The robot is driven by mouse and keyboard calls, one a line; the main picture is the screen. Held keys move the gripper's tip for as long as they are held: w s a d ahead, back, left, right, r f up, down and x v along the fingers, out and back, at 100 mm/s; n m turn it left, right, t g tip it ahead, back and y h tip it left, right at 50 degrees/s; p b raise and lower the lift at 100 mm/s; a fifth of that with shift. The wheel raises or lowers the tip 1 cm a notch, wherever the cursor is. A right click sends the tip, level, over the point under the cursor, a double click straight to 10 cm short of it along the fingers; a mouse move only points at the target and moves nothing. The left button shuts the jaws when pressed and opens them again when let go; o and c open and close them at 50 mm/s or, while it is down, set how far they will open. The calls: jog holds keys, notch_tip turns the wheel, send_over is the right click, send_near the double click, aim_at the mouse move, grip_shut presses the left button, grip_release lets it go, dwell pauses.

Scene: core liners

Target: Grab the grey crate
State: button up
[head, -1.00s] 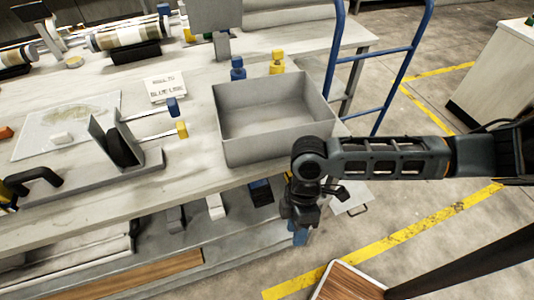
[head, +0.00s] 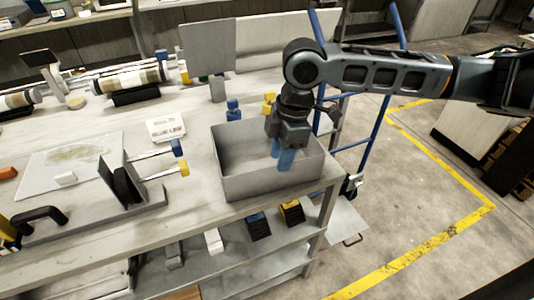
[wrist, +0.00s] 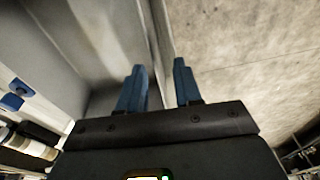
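The grey crate (head: 262,184) is an open, empty-looking box on the workbench near its right front corner. My gripper (head: 281,158) points down over the right part of the crate, with its blue fingertips seen against the inside. In the wrist view my gripper (wrist: 160,88) is open, its two blue fingers apart. There the left finger lies over the crate's side (wrist: 95,45) and the right finger over the concrete floor, with the crate's edge running between them. I cannot tell whether either finger touches the wall. The arm hides part of the crate's far right corner.
Blue and yellow knobs (head: 233,107) stand just behind the crate. A black bracket on a metal base (head: 123,180) is to its left. A blue-railed cart (head: 378,130) stands right of the workbench (head: 85,248). Open floor lies farther right.

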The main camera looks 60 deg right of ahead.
jog(key=shift+w+a+f+p, duration=0.15)
jog(key=shift+w+f, duration=0.15)
jog(key=shift+f, duration=1.5)
jog(key=shift+w+d+f+p, duration=0.15)
jog(key=shift+w+f, duration=0.15)
jog(key=shift+f, duration=1.45)
jog(key=shift+a, duration=0.15)
grip_shut()
jog(key=shift+r, duration=0.1)
